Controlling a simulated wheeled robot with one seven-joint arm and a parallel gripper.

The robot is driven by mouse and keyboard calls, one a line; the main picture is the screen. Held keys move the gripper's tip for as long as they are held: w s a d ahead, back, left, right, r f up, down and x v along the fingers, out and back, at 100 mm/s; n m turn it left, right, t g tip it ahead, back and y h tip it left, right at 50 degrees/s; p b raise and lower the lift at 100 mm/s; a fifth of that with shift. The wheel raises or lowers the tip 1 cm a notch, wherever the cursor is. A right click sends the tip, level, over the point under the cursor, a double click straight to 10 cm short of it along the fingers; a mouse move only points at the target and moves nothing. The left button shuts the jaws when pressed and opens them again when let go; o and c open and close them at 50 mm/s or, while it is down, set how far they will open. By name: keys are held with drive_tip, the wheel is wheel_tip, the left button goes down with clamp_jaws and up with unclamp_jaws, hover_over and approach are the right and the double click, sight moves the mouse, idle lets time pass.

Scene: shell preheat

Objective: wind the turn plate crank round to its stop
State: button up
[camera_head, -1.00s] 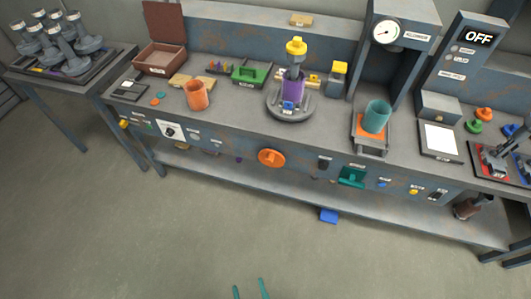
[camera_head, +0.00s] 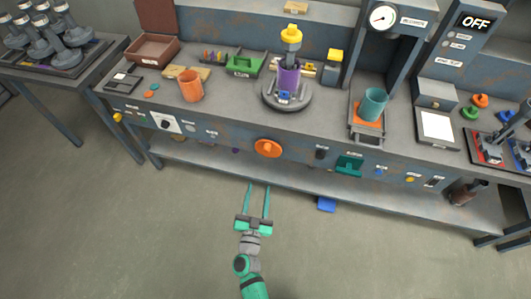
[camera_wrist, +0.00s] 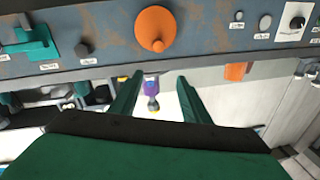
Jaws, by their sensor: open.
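An orange round disc with a raised knob (camera_head: 268,148) is on the bench's front panel, below the turn plate; it looks like the crank. It also shows at the top of the wrist view (camera_wrist: 157,28). The round grey turn plate (camera_head: 287,104) sits on the bench and bears a purple cylinder (camera_head: 288,80) with a yellow top. My gripper (camera_head: 258,187) is open and empty, its two long teal fingers pointing at the bench, short of the disc and lower in the head view. In the wrist view the fingertips (camera_wrist: 159,78) stand apart, not touching the disc.
A teal handle (camera_head: 348,166) and several small knobs share the front panel with the disc. A lower shelf (camera_head: 220,167) runs beneath the panel. A blue block (camera_head: 326,204) is near the shelf's front edge. The floor (camera_head: 130,235) before the bench is clear.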

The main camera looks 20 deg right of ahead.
drive_tip(key=m+g+h, duration=0.2)
approach(266, 152)
drive_tip(key=x, duration=1)
drive_tip(key=shift+a+f, duration=0.1)
drive_tip(key=shift+f, duration=0.1)
drive_tip(key=c, duration=1)
